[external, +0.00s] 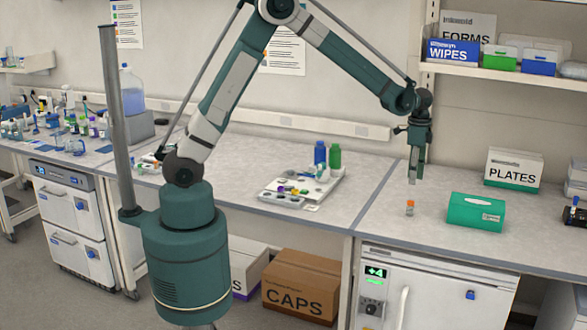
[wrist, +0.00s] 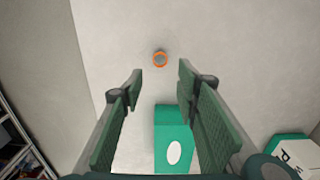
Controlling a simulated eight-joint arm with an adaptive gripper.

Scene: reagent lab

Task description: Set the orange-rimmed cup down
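The orange-rimmed cup (external: 410,208) is small and stands upright on the right-hand bench, left of a green box.
The green box (external: 476,213) sits right of the cup and shows below it in the wrist view (wrist: 172,125). A PLATES box (external: 513,170) stands behind. A grey tray (external: 300,201) with small items and bottles lies to the left. The bench around the cup is clear.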

